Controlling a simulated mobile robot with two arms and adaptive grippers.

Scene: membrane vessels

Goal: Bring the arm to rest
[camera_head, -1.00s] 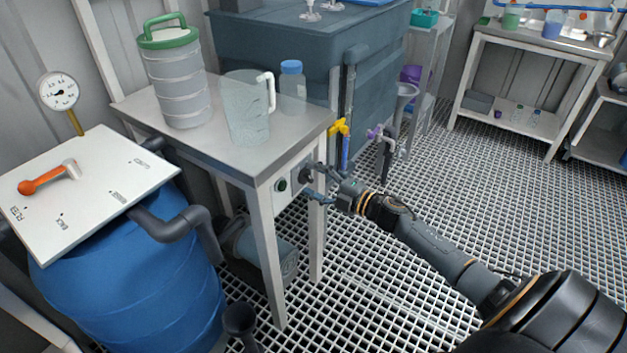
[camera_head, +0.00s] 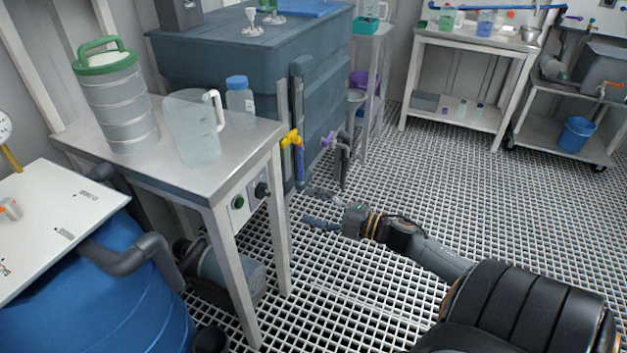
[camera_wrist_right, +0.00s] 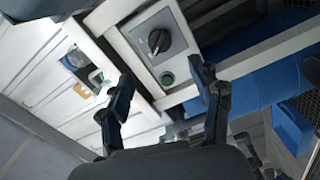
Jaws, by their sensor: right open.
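My right gripper (camera_head: 318,208) is open and empty in the head view. It hangs over the floor grating, to the right of the steel table and apart from it. In the right wrist view its two fingers (camera_wrist_right: 164,98) are spread, with nothing between them. Beyond them is a switch box (camera_wrist_right: 155,52) with a black rotary knob (camera_wrist_right: 159,41) and a green button (camera_wrist_right: 167,78). The same box (camera_head: 248,204) is on the table's side in the head view. My left gripper is not in view.
The steel table (camera_head: 190,178) holds a banded canister (camera_head: 120,108), a clear jug (camera_head: 190,130) and a blue-capped bottle (camera_head: 240,103). A blue barrel (camera_head: 110,290) stands at left. A large grey tank (camera_head: 225,60) with yellow and purple valves is behind. Grating floor (camera_head: 480,205) is open at right.

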